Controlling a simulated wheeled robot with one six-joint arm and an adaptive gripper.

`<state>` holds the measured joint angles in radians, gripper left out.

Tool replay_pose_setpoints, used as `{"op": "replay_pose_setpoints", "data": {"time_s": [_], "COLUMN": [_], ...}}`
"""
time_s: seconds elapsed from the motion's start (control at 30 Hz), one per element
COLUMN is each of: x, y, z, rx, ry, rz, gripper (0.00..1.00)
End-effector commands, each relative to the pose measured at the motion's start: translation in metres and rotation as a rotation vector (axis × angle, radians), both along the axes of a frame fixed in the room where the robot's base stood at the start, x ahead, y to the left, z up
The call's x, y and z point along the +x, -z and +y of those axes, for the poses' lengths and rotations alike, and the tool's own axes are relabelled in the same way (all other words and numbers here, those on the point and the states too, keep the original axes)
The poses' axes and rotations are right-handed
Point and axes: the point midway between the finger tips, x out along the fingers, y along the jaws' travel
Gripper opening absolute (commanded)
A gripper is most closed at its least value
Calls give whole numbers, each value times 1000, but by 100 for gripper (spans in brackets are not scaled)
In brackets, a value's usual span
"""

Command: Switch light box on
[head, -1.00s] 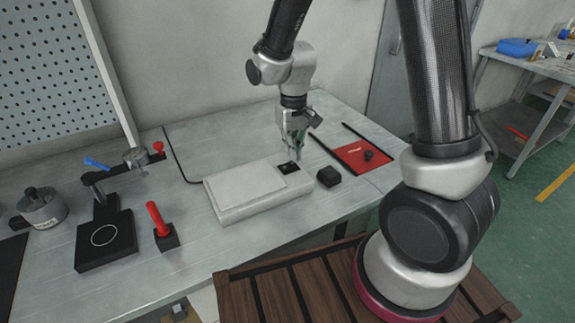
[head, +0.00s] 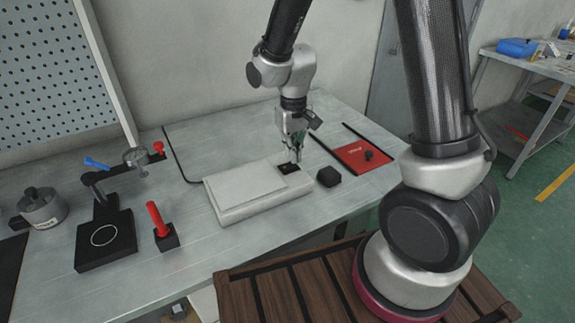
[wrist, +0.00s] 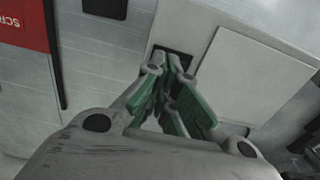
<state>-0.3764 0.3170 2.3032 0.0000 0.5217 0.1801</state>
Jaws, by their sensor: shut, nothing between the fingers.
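The light box (head: 225,215) is a flat white box on the bench with a pale, unlit-looking panel (head: 247,188) on top. It also shows in the wrist view (wrist: 235,28). A small black switch (head: 287,168) sits at its right end, and part of it shows in the wrist view (wrist: 181,59). My gripper (head: 294,158) points down over the switch, fingers together and empty. In the wrist view the green-padded fingers (wrist: 172,72) cover part of the switch. I cannot tell whether they touch it.
A black block (head: 329,176) stands just right of the light box. Left are a red-handled tool (head: 158,220), a black stand (head: 105,240) and a metal pot (head: 42,207). The bench front is clear.

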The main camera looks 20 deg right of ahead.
Motion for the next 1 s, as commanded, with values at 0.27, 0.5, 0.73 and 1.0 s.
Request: {"op": "replay_pose_setpoints", "data": {"time_s": [0.27, 0.5, 0.73, 1.0], "x": [0, 0, 0, 0], "y": [4, 8, 12, 15], "z": [0, 0, 0, 0], "rx": [0, 0, 0, 0], "ry": [0, 0, 0, 0], "rz": [0, 0, 1, 1], "gripper": [0, 0, 0, 0]}}
